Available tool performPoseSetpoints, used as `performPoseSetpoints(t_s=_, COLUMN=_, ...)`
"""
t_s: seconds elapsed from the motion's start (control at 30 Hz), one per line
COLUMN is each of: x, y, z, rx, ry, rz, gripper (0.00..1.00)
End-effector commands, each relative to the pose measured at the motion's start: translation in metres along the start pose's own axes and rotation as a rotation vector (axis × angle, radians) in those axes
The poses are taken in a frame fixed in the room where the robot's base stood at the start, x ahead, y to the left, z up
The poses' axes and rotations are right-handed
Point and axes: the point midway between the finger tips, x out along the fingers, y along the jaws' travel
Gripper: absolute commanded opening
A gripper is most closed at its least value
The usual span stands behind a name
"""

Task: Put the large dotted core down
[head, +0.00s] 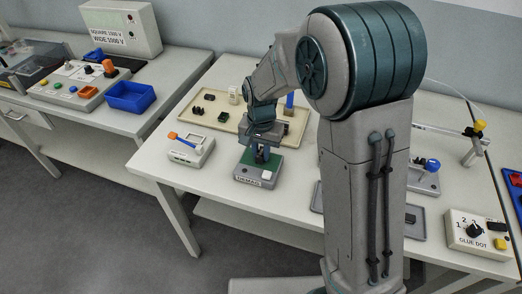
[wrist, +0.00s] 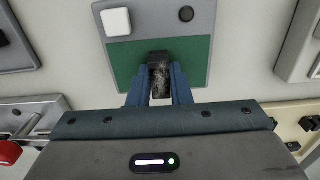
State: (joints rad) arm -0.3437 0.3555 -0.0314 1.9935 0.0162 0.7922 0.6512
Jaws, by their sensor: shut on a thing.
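My gripper (wrist: 158,92) is shut on the large dotted core (wrist: 160,75), a dark, worn-looking block between the two blue fingers. Its dots are too small to make out. The core is over the green pad of the grey DEMAG unit (wrist: 122,24); I cannot tell whether it touches the pad. In the head view my gripper (head: 261,156) points down over the same DEMAG unit (head: 243,175), and the core is hard to make out there. The unit has a white square button at one corner.
A beige tray (head: 226,118) with several small dark parts lies behind the gripper. A small box with an orange lever (head: 190,150) stands to the left. The GLUE DOT box (head: 480,236) is at right. Bare table lies left of the DEMAG unit.

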Motion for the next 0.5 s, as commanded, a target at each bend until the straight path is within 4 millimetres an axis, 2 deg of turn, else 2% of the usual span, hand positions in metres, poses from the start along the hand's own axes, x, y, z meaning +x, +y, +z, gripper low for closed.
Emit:
performPoseSetpoints(t_s=0.03, x=0.0023, y=0.0001, z=0.0, rx=0.0, ry=0.0, rz=0.0, gripper=0.21)
performPoseSetpoints(t_s=0.1, x=0.0012, y=0.0001, z=0.0, rx=0.0, ry=0.0, rz=0.0, gripper=0.4)
performPoseSetpoints(t_s=0.37, x=0.0008, y=0.0001, z=0.0, rx=0.0, ry=0.0, rz=0.0, gripper=0.4)
performPoseSetpoints(t_s=0.5, x=-0.006, y=-0.0002, z=-0.0004, rx=0.0, ry=0.001, rz=-0.001, gripper=0.4)
